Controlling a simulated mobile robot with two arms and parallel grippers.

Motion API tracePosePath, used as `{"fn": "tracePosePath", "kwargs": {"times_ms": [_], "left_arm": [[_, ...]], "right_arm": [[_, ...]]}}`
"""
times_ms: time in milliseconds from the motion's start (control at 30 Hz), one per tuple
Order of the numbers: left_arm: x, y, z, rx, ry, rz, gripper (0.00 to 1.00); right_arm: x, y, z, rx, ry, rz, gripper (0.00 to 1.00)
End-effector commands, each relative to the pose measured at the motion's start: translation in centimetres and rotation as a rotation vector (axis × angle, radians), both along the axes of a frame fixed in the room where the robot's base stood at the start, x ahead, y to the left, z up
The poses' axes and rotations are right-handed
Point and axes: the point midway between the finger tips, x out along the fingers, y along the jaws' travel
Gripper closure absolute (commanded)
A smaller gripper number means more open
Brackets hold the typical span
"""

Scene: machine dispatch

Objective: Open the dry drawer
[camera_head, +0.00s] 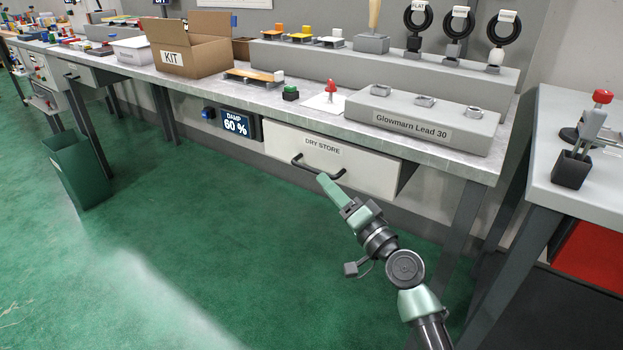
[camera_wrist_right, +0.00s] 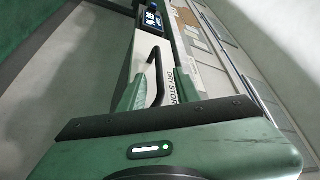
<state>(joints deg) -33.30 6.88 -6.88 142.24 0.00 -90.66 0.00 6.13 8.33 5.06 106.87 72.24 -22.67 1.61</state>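The dry drawer (camera_head: 350,166) has a white front labelled DRY STORE and sits under the bench top; no clear opening shows above its front. Its dark bar handle (camera_head: 308,168) is on the front. My right gripper (camera_head: 326,183) is at the right end of the handle in the head view. In the right wrist view, the gripper (camera_wrist_right: 157,95) has its two green fingers apart, with the dark handle (camera_wrist_right: 156,72) showing between them and the drawer front (camera_wrist_right: 154,48) beyond. I cannot tell whether a finger touches the handle. My left gripper is not in view.
A DAMP 60 % display (camera_head: 235,122) is left of the drawer. A side table (camera_head: 575,195) stands right. The green floor in front is clear.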

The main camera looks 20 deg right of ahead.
Motion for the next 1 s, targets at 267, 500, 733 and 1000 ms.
{"fn": "tracePosePath", "kwargs": {"times_ms": [267, 500, 733, 1000], "left_arm": [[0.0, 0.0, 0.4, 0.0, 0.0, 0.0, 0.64], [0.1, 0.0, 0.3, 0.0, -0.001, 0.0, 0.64], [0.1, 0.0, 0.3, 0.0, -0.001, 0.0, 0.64], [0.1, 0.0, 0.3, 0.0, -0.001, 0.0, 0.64]], "right_arm": [[4.2, 1.5, 1.1, 0.001, 0.001, 0.003, 0.67], [6.4, 2.2, 1.3, -0.001, 0.004, 0.001, 0.67], [6.6, 2.3, 1.4, -0.002, 0.004, 0.001, 0.67], [6.6, 2.2, 1.4, -0.002, 0.005, 0.0, 1.0]]}}
